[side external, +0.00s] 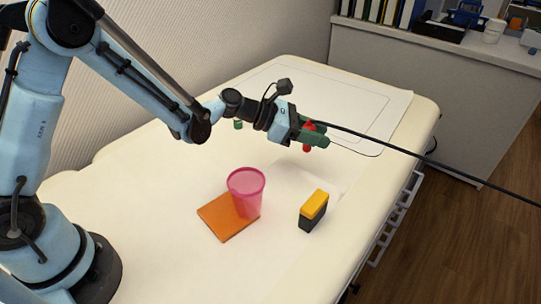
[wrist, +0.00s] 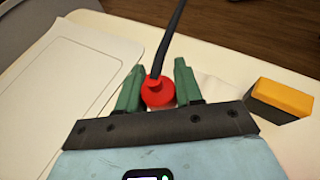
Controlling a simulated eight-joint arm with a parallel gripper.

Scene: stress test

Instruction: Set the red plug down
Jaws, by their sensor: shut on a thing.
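The red plug (wrist: 158,93) sits between the green fingers of my gripper (wrist: 158,88) in the wrist view, with a black cable (wrist: 170,40) running from its top. In the side external view the red plug (side external: 307,146) shows partly behind the fingers of my gripper (side external: 314,136), which is shut on it. The plug seems held above the white table (side external: 150,180); the exact height is hard to tell. The cable (side external: 420,157) stretches off to the right past the table's edge.
A small green object (side external: 238,125) lies behind my arm. A thin outlined sheet (side external: 370,105) covers the table's far end.

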